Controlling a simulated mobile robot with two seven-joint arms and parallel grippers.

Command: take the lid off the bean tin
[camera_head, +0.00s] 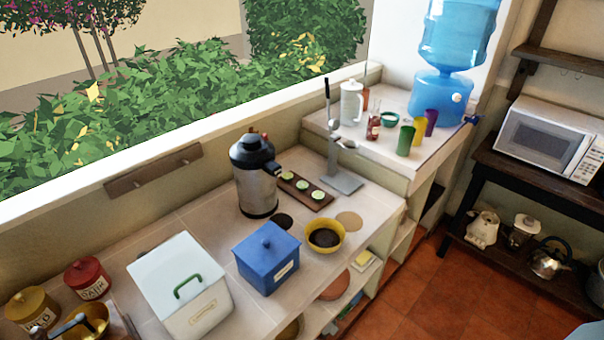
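No label reading "beans" is legible, so I cannot tell for sure which container is the bean tin. A blue square tin (267,265) with a small knob on its lid (266,243) and a pale front label stands at the middle of the counter, lid on. A round red tin (88,279), its label apparently reading "DARK", stands at the left with a knobbed lid on. A yellow-brown labelled tin (33,310) is left of it, also lidded. Neither of my grippers shows in the view.
A white box with a green handle (185,290) stands left of the blue tin, and a yellow bowl of dark contents (324,236) right of it. A steel urn (255,180) stands behind. A brass bowl-like object (88,321) is at the lower left. Counter near the urn is partly clear.

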